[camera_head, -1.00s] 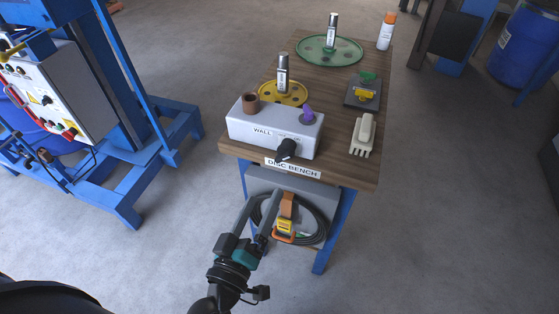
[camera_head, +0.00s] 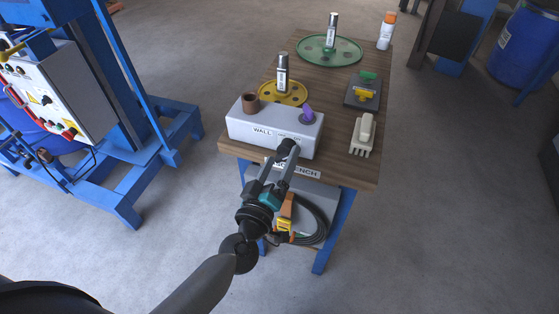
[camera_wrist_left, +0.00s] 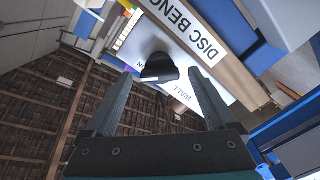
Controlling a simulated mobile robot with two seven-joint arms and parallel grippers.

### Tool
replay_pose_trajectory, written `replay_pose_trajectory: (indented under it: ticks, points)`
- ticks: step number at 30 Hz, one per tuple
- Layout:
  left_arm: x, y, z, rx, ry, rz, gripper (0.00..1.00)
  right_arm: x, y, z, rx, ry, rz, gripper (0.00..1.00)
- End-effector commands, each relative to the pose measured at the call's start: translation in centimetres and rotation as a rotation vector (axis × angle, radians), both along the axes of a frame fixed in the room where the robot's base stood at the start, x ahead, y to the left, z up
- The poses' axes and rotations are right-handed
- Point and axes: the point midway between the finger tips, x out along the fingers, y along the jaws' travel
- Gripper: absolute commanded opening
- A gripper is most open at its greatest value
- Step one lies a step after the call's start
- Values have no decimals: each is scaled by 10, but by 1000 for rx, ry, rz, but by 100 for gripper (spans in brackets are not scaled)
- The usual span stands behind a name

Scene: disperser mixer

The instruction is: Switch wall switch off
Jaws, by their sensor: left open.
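The wall switch is a light grey box (camera_head: 245,128) marked WALL at the front edge of the wooden bench. Its black rotary knob (camera_head: 287,146) is on the front face, partly hidden by my left gripper. My left gripper (camera_head: 281,159) is open and empty, just in front of the knob. In the left wrist view the black knob (camera_wrist_left: 158,68) shows beyond and between the two open fingertips (camera_wrist_left: 160,82). I cannot tell whether a finger touches it. The knob's exact setting is hard to read. My right gripper is not in view.
On the box are a brown cup (camera_head: 251,103) and a purple knob (camera_head: 307,116). A DISC BENCH label (camera_head: 305,172) is on the bench edge (camera_head: 350,180). A coiled black hose (camera_head: 322,222) hangs below. A blue machine (camera_head: 130,130) stands left, with clear floor between.

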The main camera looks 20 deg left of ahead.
Motion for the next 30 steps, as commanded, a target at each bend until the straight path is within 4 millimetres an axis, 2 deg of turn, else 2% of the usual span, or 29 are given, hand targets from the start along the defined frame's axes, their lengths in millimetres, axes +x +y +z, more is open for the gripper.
replay_pose_trajectory:
  ticks: [2, 5, 25, 30]
  points:
    - [0, 0, 0, 0, 0, 0, 90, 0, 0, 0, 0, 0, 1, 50]
    - [0, 0, 0, 0, 0, 0, 80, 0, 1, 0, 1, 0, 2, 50]
    - [-1, 0, 0, 0, 0, 0, 4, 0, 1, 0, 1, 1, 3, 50]
    - [-1, 0, 0, -7, 0, 0, 4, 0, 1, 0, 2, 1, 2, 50]
